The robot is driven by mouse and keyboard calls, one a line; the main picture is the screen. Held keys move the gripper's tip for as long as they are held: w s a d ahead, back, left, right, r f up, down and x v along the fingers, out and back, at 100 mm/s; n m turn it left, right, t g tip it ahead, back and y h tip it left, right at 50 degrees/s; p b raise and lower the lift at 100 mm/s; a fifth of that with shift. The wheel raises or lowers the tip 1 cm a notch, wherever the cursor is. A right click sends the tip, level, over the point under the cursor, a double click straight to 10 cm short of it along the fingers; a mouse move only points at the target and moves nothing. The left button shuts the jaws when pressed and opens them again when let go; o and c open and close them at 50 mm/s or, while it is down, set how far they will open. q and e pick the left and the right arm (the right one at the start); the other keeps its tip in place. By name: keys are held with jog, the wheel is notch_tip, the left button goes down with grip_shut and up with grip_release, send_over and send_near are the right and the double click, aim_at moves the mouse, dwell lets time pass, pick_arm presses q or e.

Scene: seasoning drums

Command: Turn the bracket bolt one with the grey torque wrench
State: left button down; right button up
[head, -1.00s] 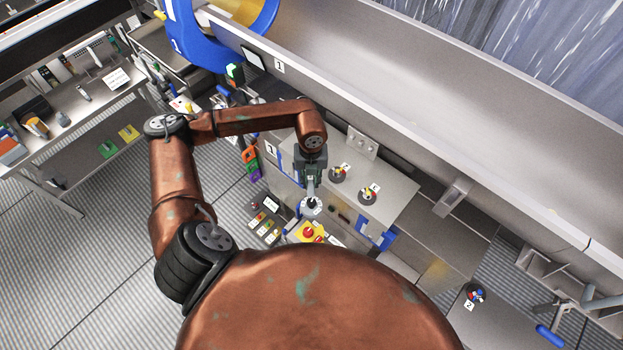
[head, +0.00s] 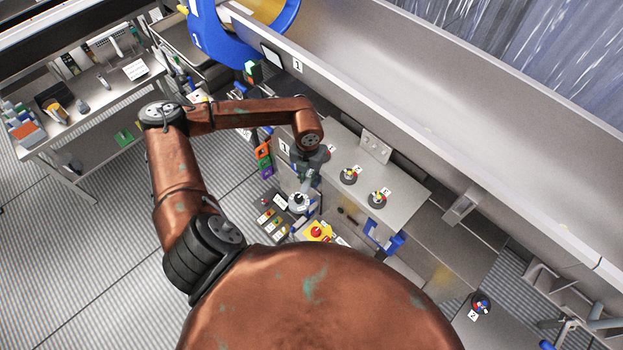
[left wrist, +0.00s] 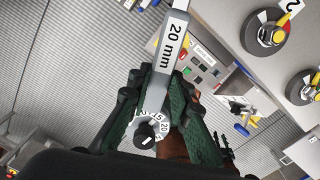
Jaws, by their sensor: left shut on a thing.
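My left gripper (head: 305,184) is shut on the grey torque wrench (left wrist: 171,48). In the left wrist view its fingers (left wrist: 159,78) close around the wrench's grey body. The label "20 mm" is on the far part, and a numbered dial with a black knob lies near the palm. In the head view the wrench (head: 299,203) shows as a pale round dial below the gripper, by the left edge of the steel cabinet top. My right gripper is not in view.
A button panel (head: 272,214) and a yellow box with a red button (head: 317,232) sit near the wrench. Floor at left is open.

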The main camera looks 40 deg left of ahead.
pick_arm(q)
jog(key=a+m+b, duration=0.1)
jog(key=a+m, duration=0.1)
jog(key=a+m+b, duration=0.1)
jog(key=a+m, duration=0.1)
jog(key=a, duration=0.1)
jog(key=shift+s+a+m+b, duration=0.2)
jog(key=shift+a+m+b, duration=0.05)
jog(key=shift+m+b, duration=0.05)
dwell(0.5)
jog(key=shift+r, duration=0.1)
notch_tip(320, 180, up, 6)
jog(key=shift+f+p, duration=0.1)
jog(key=shift+p, duration=0.85)
dwell(0.4)
dwell(0.7)
